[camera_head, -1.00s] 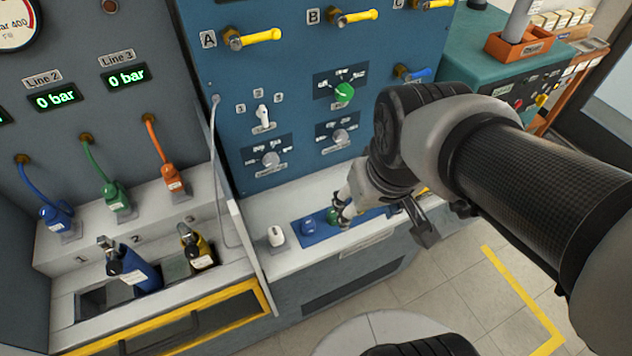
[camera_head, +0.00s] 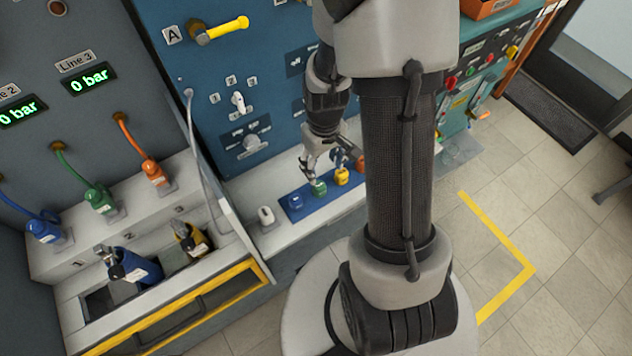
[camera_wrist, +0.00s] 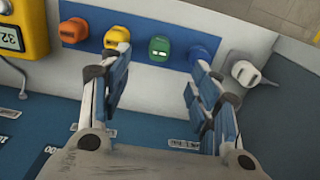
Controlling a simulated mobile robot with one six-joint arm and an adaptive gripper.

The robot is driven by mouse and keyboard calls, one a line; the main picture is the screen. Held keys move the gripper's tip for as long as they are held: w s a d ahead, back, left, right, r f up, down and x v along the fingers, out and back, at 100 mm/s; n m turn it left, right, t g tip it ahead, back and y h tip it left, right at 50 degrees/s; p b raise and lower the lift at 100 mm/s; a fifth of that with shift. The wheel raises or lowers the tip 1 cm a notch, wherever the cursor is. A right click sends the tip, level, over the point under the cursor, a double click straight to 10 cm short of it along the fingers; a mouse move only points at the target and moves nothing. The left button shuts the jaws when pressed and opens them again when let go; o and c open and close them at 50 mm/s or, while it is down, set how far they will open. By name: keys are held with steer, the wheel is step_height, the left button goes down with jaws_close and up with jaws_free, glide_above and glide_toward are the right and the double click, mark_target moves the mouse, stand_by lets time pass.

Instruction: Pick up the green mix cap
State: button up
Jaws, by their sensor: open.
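The green cap (camera_head: 319,187) sits on the blue tray (camera_head: 330,201), between a blue cap (camera_head: 296,201) and a yellow cap (camera_head: 341,176). In the wrist view the green cap (camera_wrist: 159,48) lies ahead of and between my open fingers, apart from both. My gripper (camera_wrist: 157,85) is open and empty. In the head view my gripper (camera_head: 322,166) hangs just above and behind the green cap. The yellow cap (camera_wrist: 116,38) is partly hidden by the left finger in the wrist view.
In the wrist view, an orange cap (camera_wrist: 74,30) stands left of the yellow one and the blue cap (camera_wrist: 201,56) right of the green one. A white plug-like part (camera_wrist: 244,73) stands beyond the blue cap. A yellow meter (camera_wrist: 24,38) is at the left edge.

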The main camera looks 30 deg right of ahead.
steer(key=b, duration=0.2)
glide_above(320, 185)
steer(key=f, duration=0.4)
steer(key=s+f, duration=0.1)
steer(key=f, duration=0.1)
steer(key=shift+f, duration=0.4)
steer(key=shift+w+f+b, duration=0.25)
steer(key=shift+f+b, duration=0.3)
steer(key=shift+f, duration=0.95)
steer(key=shift+w+f+b, duration=0.2)
steer(key=shift+f+b, duration=0.3)
steer(key=shift+f, duration=0.95)
steer(key=shift+r, duration=0.1)
steer(key=c, duration=1.1)
